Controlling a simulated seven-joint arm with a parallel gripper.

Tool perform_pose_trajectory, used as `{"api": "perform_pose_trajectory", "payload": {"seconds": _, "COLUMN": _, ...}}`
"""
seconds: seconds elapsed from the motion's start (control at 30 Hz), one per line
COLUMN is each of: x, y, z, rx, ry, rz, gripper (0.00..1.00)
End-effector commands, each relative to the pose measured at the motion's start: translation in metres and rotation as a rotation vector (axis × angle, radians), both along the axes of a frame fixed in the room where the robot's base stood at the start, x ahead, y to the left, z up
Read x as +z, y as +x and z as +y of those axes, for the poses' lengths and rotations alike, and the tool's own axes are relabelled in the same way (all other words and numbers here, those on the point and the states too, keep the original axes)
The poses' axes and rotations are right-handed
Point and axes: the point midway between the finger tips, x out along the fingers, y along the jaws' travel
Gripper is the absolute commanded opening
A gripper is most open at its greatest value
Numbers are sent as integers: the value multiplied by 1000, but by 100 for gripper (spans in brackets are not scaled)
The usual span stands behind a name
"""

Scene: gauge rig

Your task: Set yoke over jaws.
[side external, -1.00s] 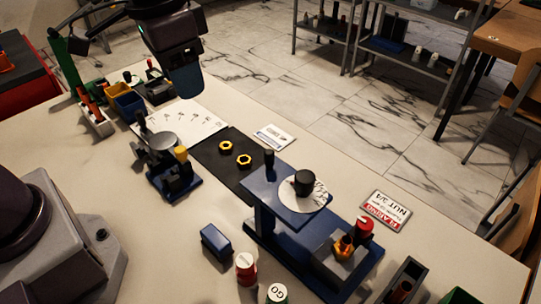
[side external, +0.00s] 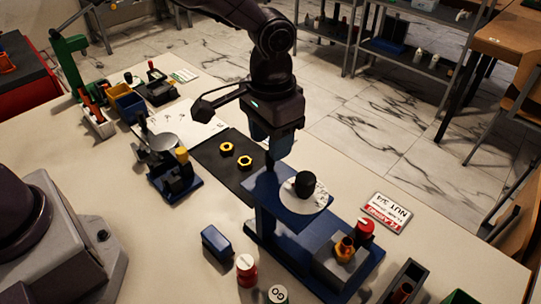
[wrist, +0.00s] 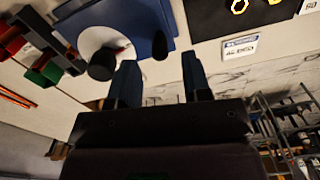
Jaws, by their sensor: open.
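The yoke appears to be the raised blue plate (side external: 265,190), carrying a white dial (side external: 303,199) with a black knob (side external: 305,184). The jaws are probably the grey block (side external: 333,262) on the same blue base, with a brass piece (side external: 345,247) in it. The plate stands to the left of and behind that block, not over it. My gripper (side external: 268,160) is at the plate's back corner. In the wrist view my gripper (wrist: 160,76) is open, and a dark upright peg (wrist: 160,46) at the plate's edge shows beyond the gap between its fingers. The peg is hidden in the side view.
A red-topped knob (side external: 365,228) stands by the block. A sign (side external: 387,212) lies to the right. Yellow nuts (side external: 245,162) lie on a black mat (side external: 215,160). A second small fixture (side external: 172,178) stands left. A blue block (side external: 216,240) and a red canister (side external: 246,268) stand in front.

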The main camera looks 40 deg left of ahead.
Motion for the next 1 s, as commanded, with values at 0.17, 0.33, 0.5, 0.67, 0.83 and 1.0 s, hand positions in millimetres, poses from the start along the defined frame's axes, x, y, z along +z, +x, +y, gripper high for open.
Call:
{"api": "perform_pose_trajectory", "payload": {"seconds": 0.17, "x": -30, "y": -1, "z": 0, "rx": 0, "ry": 2, "rz": 4, "gripper": 44}}
{"api": "perform_pose_trajectory", "payload": {"seconds": 0.33, "x": -44, "y": 0, "z": 0, "rx": 0, "ry": 0, "rz": 1, "gripper": 44}}
{"api": "perform_pose_trajectory", "payload": {"seconds": 0.5, "x": -47, "y": 0, "z": 0, "rx": 0, "ry": 0, "rz": -1, "gripper": 44}}
{"api": "perform_pose_trajectory", "payload": {"seconds": 0.67, "x": -47, "y": 0, "z": 0, "rx": 0, "ry": 0, "rz": -1, "gripper": 44}}
{"api": "perform_pose_trajectory", "payload": {"seconds": 0.83, "x": -47, "y": 0, "z": 0, "rx": 0, "ry": 0, "rz": -1, "gripper": 5}}
{"api": "perform_pose_trajectory", "payload": {"seconds": 1.0, "x": -47, "y": 0, "z": 0, "rx": -1, "ry": 0, "rz": -1, "gripper": 0}}
